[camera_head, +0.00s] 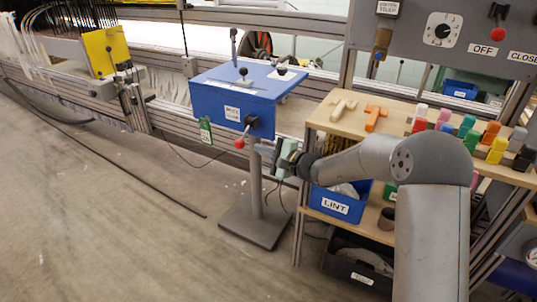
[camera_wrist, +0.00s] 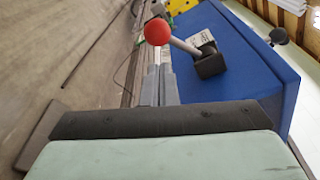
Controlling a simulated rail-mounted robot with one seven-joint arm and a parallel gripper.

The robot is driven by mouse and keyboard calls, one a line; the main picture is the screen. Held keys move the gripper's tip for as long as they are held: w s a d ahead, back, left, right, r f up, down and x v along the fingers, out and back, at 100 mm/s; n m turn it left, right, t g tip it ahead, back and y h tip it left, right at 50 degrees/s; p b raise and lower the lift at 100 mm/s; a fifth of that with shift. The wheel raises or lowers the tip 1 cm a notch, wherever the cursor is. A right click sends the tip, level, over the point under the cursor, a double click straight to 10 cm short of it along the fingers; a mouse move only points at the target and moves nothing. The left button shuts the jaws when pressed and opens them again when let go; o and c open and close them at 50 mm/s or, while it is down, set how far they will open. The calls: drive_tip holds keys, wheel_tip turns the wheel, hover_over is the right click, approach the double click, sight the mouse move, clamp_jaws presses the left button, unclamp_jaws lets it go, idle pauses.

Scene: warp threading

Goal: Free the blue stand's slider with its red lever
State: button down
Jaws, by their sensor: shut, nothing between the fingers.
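The blue stand (camera_head: 222,104) is a blue box on a post. Its red lever has a red ball (camera_head: 239,143) at the end of a short rod from a black hub (camera_head: 251,122) on the front face. A slot with a black knob (camera_head: 243,72) shows on top; I cannot tell whether this is the slider. In the wrist view the red ball (camera_wrist: 158,31) and black hub (camera_wrist: 209,63) lie just beyond my fingers. My gripper (camera_head: 258,149) is shut and empty, just right of and slightly below the ball; it also shows in the wrist view (camera_wrist: 160,72).
A wooden shelf (camera_head: 340,120) with coloured pieces stands right of the blue stand. A blue LINT bin (camera_head: 335,205) is below. A yellow plate (camera_head: 105,50) is on the loom frame at left. The floor (camera_head: 120,210) at front left is largely clear apart from cables.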

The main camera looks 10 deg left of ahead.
sight(246, 133)
drive_tip(key=x, duration=0.5)
drive_tip(key=shift+w+a+f+b, duration=0.1)
drive_tip(key=shift+a+b, duration=0.05)
drive_tip(key=shift+b, duration=0.25)
